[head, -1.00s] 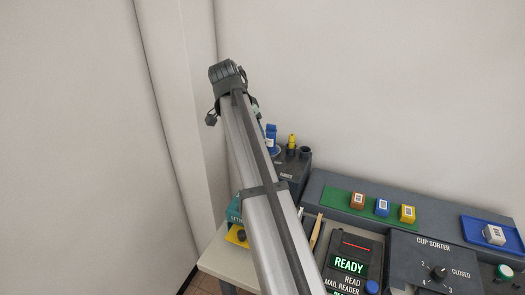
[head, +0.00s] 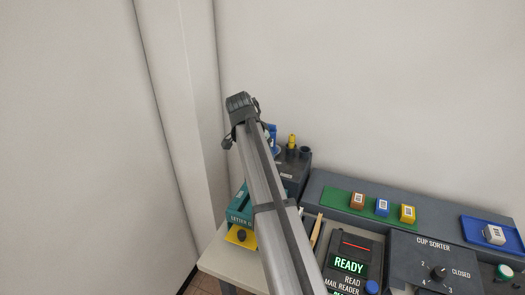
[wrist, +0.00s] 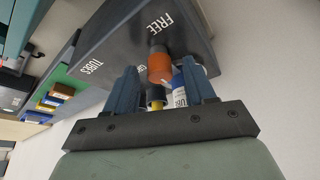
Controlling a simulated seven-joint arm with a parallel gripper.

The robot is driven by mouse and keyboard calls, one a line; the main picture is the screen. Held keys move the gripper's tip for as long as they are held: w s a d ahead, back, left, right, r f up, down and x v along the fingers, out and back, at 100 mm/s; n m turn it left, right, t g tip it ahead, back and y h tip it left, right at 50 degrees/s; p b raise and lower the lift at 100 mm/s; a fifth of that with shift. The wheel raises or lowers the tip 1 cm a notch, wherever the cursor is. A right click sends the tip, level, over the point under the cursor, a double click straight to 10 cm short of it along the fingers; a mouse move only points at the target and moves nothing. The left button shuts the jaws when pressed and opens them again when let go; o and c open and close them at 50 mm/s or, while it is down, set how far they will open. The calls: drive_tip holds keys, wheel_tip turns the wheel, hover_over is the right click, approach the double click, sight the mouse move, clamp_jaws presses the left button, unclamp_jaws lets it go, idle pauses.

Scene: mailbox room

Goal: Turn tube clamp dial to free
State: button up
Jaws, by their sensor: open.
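In the wrist view, the dark grey tube block (wrist: 112,40) carries the words FREE and TUBES in white. An orange round dial (wrist: 160,67) stands out from its face, below the word FREE. My gripper (wrist: 160,73) is open, with one blue finger on each side of the dial. I cannot tell whether either finger touches it. A white and blue labelled tube (wrist: 180,96) and a yellow part (wrist: 157,103) show behind the dial, between the fingers. In the head view, the tube block (head: 296,170) is partly hidden by my arm, and the dial and fingers are hidden.
A blue-topped tube (head: 271,131) and a yellow-capped tube (head: 292,140) stand at the block. A teal letter box (head: 238,208) is left of my arm. The cup sorter panel (head: 410,268), green mat (head: 336,198) with small blocks and blue tray (head: 478,225) lie right.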

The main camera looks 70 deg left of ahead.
clamp_jaws()
idle(0.4)
drive_tip(key=shift+n, duration=0.3)
drive_tip(key=n, duration=0.1)
drive_tip(key=n+y, duration=0.1)
drive_tip(key=shift+w+d+n+g, duration=0.1)
drive_tip(key=shift+d+n+g, duration=0.1)
drive_tip(key=shift+n+g, duration=0.15)
drive_tip(key=n+y, duration=0.1)
drive_tip(key=n, duration=0.1)
drive_tip(key=n+g, duration=0.1)
drive_tip(key=n, duration=0.2)
drive_tip(key=shift+w+n+y, duration=0.15)
drive_tip(key=shift+n+y, duration=0.1)
drive_tip(key=shift+y, duration=0.15)
drive_tip(key=n+g, duration=0.1)
drive_tip(key=n, duration=0.1)
drive_tip(key=n+g, duration=0.1)
drive_tip(key=n, duration=0.1)
drive_tip(key=shift+w+n+y, duration=0.1)
drive_tip(key=shift+n+y, duration=0.2)
drive_tip(key=shift+w+n+g, duration=0.1)
drive_tip(key=shift+n+g, duration=0.75)
drive_tip(key=shift+n, duration=1.45)
